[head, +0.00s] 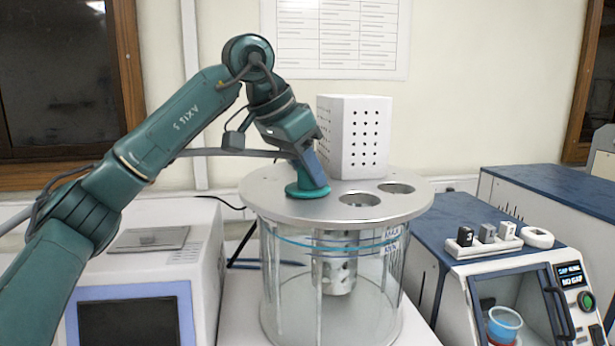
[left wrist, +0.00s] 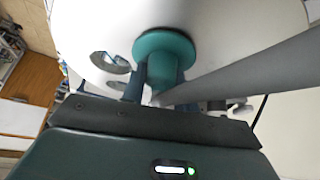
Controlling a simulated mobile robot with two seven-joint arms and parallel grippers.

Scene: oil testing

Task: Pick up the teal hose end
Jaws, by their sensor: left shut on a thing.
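The teal hose end (head: 307,190) is a round flanged piece at the left side of the metal lid (head: 268,207) of the glass bath. Its flange appears to rest on the lid. My left gripper (head: 311,172) reaches down to it from above and is shut on it. In the left wrist view, the hose end (left wrist: 165,50) sits between the two fingers of the left gripper (left wrist: 163,82), its flange beyond them. A grey hose (head: 225,153) runs from the left to the gripper; the hose (left wrist: 250,75) also crosses the wrist view. My right gripper is out of view.
Two open holes (head: 360,199) are right of the hose end. A white perforated box (head: 354,137) stands close behind it on the lid. A white-and-blue instrument (head: 150,270) is at left; a blue-topped tester (head: 445,235) with small blocks is at right.

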